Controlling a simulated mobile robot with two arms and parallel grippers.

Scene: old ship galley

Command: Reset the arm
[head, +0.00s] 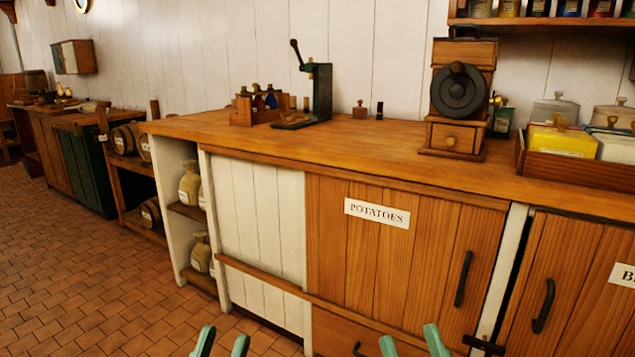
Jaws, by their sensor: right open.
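My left gripper (223,341) shows at the bottom edge, left of centre. Its two green fingertips are apart with nothing between them. My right gripper (412,340) shows at the bottom edge, right of centre. Its green fingertips are also apart and empty. Both are in front of the wooden counter (330,150), and only the fingertips show. The rest of both arms is out of view.
The cabinet has a POTATOES door (390,255) with a black handle. On the counter stand a coffee grinder (458,100), a green lever press (320,92), a bottle rack (258,106) and a canister tray (570,165). Tiled floor (70,265) is free at left.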

